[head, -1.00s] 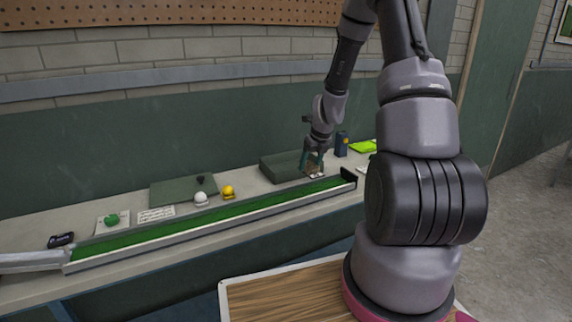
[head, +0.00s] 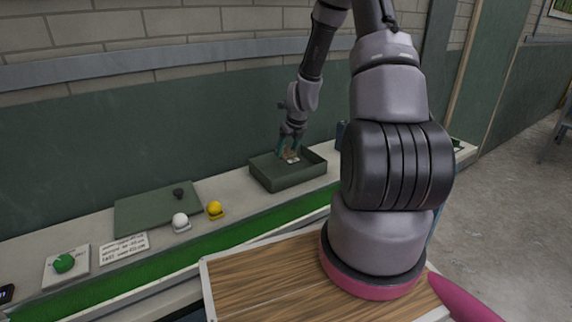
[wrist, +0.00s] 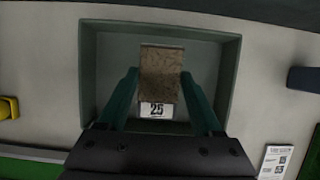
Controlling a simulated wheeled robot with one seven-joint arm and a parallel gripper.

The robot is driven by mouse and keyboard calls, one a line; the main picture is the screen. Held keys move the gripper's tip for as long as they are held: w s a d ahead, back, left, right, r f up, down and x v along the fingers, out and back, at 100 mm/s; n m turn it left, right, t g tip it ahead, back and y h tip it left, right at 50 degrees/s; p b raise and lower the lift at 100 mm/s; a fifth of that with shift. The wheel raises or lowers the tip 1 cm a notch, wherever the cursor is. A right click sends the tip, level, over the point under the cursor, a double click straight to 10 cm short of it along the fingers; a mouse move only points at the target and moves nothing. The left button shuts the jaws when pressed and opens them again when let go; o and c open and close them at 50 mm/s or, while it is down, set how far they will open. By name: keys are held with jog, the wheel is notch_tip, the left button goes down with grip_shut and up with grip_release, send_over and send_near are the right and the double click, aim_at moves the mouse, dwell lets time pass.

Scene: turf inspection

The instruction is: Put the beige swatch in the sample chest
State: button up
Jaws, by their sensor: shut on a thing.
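The beige swatch (wrist: 160,72) is a mottled tan strip with a white end label reading 25. My gripper (wrist: 160,92) is shut on it, one teal finger at each side edge. The sample chest is an open dark green box; its rim (wrist: 236,75) surrounds the swatch in the wrist view. In the head view the chest (head: 290,183) stands on the bench with my gripper (head: 289,152) over its opening and the swatch (head: 291,157) between the fingers. I cannot tell whether the swatch touches the chest floor.
A flat green lid with a dark knob (head: 157,211) lies left of the chest. A green turf strip (head: 230,232) runs along the front. A blue box (wrist: 303,79) stands right of the chest.

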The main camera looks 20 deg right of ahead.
aim_at(287, 171)
jog(key=shift+f, duration=2.85)
jog(key=shift+f, duration=0.15)
jog(key=o, duration=1.3)
